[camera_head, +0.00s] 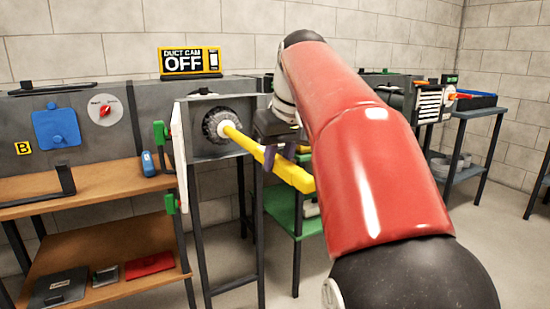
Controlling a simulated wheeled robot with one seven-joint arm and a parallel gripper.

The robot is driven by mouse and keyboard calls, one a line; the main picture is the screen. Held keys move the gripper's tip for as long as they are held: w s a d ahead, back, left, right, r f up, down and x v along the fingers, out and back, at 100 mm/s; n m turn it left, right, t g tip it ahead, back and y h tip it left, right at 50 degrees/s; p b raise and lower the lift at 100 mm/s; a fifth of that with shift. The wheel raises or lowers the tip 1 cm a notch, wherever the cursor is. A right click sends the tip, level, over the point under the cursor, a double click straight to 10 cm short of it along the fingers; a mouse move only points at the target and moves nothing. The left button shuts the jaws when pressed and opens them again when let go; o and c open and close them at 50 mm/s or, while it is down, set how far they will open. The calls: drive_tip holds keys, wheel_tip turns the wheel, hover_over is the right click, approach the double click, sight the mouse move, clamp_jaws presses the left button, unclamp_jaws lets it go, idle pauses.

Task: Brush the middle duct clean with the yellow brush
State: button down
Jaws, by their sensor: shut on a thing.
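My gripper (278,157) is shut on the yellow handle of the brush (295,175), with its purple fingers around the shaft. The handle slants from the lower right up to the left. Its far end meets a pale hub in a dark, round, bristly head at the opening of a grey duct box (240,143). I cannot tell how deep the head sits in the opening. The box's white door (180,160) with green latches (161,131) stands open to the left. My red arm hides part of the duct on the right.
A black and yellow sign (190,61) above the duct reads "DUCT CAM OFF". A wooden shelf unit (95,188) stands left, with a blue object (148,163) near the door. A blue tray (475,100) sits on a right-hand table. Open floor lies at far right.

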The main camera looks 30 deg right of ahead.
sight(255, 143)
drive_tip(key=shift+w+r+p, duration=0.15)
drive_tip(key=shift+w+p, duration=0.35)
drive_tip(key=w+p, duration=0.7)
drive_tip(key=w, duration=0.3)
drive_tip(key=shift+a, duration=0.15)
drive_tip(key=shift+w+a+p, duration=0.1)
drive_tip(key=shift+w+p, duration=0.3)
drive_tip(key=shift+w, duration=2.55)
drive_tip(key=shift+s, duration=0.1)
